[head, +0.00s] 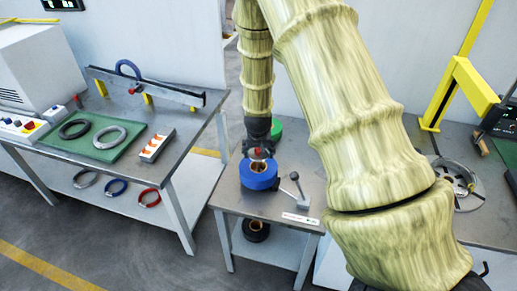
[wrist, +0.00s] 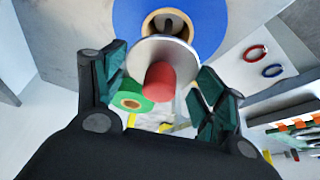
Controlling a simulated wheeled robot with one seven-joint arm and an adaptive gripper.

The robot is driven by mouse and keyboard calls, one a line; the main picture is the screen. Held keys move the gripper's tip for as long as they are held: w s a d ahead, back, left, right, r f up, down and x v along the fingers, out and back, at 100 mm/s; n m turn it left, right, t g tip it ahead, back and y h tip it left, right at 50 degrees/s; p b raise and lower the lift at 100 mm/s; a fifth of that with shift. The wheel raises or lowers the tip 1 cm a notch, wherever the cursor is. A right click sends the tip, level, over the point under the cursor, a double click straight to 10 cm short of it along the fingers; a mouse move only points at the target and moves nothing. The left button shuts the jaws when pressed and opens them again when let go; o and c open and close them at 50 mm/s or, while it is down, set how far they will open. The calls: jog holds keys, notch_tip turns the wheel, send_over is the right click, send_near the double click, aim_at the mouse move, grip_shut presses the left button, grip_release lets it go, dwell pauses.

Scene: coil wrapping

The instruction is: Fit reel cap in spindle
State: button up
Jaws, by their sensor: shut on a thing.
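The reel cap (wrist: 185,60) is a silver disc with a red knob, held between the fingers of my gripper (wrist: 160,88) in the wrist view. In the head view its red knob (head: 258,153) shows just below my gripper (head: 259,142). The blue reel (head: 258,180) lies flat on the small table. In the wrist view the blue reel (wrist: 215,20) has a tan core with the dark spindle (wrist: 165,21) inside it. The cap hides part of the core and appears close to it; I cannot tell whether they touch.
A lever clamp (head: 297,190) stands at the reel's right on the small table (head: 228,197). A green roll (head: 276,128) is behind my gripper. A left bench (head: 120,170) carries a green mat (head: 80,151) with coils. A round metal fixture (head: 462,190) is at right.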

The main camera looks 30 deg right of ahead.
aim_at(258, 165)
jog(key=shift+f+b, duration=0.5)
jog(key=shift+f, duration=0.8)
jog(key=shift+f+b, duration=0.4)
jog(key=shift+f, duration=1.15)
dwell(1.6)
jog(key=o, duration=1.2)
jog(key=shift+a+r, duration=0.1)
jog(key=shift+r, duration=0.05)
jog(key=v, duration=1.1)
jog(key=shift+s+r, duration=0.2)
jog(key=shift+r, duration=0.15)
